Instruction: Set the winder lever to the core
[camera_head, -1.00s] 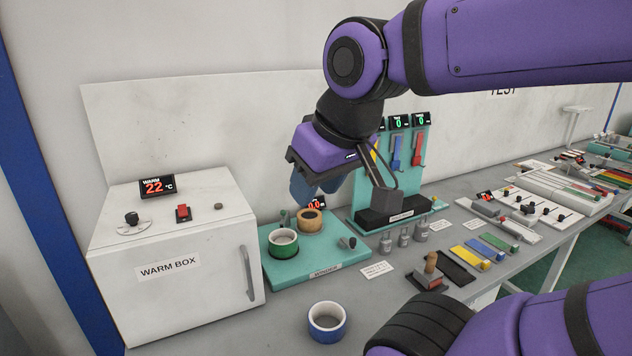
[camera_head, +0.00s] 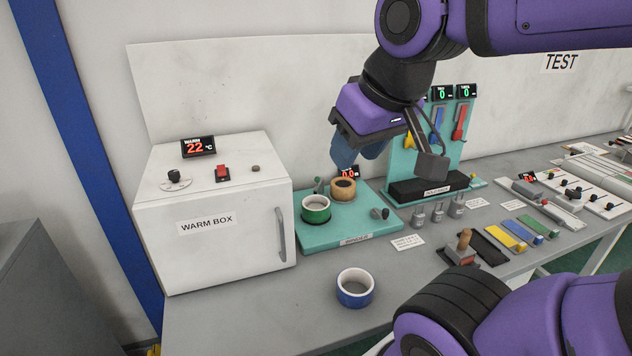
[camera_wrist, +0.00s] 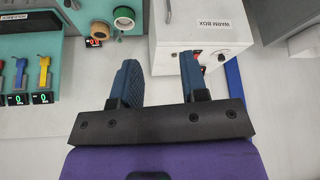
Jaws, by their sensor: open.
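The winder is a teal board (camera_head: 340,231) beside the warm box, with a small red readout (camera_head: 348,171) of 0.0 behind it. On it sit a green-rimmed roll (camera_head: 316,209) and a tan core (camera_head: 342,189). A small grey knob or lever (camera_head: 380,213) is at its right, and a small grey-green post (camera_head: 319,186) stands behind the green roll; I cannot tell which is the lever. My gripper (camera_head: 350,156) is open and empty above the back of the winder, apart from it. In the wrist view, its blue fingers (camera_wrist: 160,78) are spread, with the tan core (camera_wrist: 100,29) beyond them.
The warm box (camera_head: 215,220) stands left of the winder. Grey weights (camera_head: 437,213), a teal gauge stand (camera_head: 470,140) and a wooden-handled stamp (camera_head: 461,250) are to the right. The front bench is mostly clear.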

